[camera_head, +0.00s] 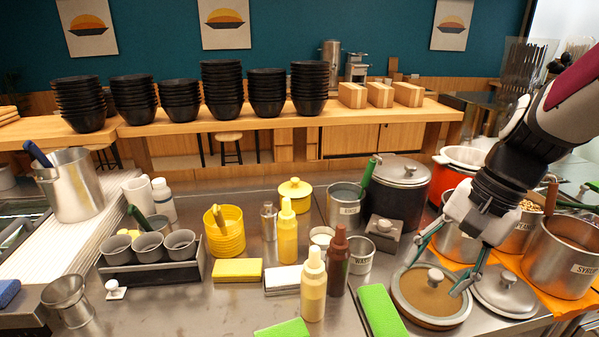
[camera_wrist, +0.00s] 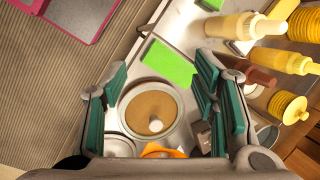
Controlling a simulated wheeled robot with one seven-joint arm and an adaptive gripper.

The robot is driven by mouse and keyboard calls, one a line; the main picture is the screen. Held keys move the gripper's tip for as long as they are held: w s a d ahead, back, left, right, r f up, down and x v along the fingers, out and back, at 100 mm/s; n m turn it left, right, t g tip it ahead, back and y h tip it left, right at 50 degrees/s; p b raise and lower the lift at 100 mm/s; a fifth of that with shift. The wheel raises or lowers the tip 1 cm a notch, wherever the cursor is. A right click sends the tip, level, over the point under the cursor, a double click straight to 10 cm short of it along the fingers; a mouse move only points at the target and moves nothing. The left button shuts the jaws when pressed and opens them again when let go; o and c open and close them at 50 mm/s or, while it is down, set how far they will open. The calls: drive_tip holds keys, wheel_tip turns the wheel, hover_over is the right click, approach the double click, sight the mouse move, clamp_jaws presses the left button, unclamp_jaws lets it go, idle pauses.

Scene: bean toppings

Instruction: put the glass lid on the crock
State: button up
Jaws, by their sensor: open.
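The glass lid (camera_head: 418,294) is a round clear disc with a metal rim and a pale knob, at the lower right in the head view. It also shows in the wrist view (camera_wrist: 139,107). Tan shows through it. A brown wall, apparently the low crock (camera_head: 430,323), shows below its near rim; the lid looks level on it, but I cannot tell exactly how it is seated. My gripper (camera_head: 434,277) is open above the lid, its green-padded fingers on either side of the knob. Nothing is held between them.
A green pad (camera_head: 381,312) lies left of the crock. A brown bottle (camera_head: 338,264), a pale bottle (camera_head: 313,288) and a black lidded pot (camera_head: 399,205) stand nearby.

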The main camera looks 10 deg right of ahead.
drive_tip(key=w+d+f+m+t+y+b, duration=0.1)
drive_tip(key=w+d+f+m+y, duration=0.2)
drive_tip(key=d+f+m, duration=0.25)
drive_tip(key=w+d+f+m+t+y+b, duration=0.25)
drive_tip(key=d+f+m, duration=0.2)
drive_tip(key=d, duration=0.25)
drive_tip(key=m+t+y+b, duration=0.1)
drive_tip(key=m+t+y, duration=0.1)
drive_tip(key=m+t, duration=0.4)
approach(436, 273)
drive_tip(key=x, duration=1)
drive_tip(key=shift+f+b, duration=0.3)
drive_tip(key=shift+f, duration=0.1)
drive_tip(key=shift+c, duration=0.3)
clamp_jaws()
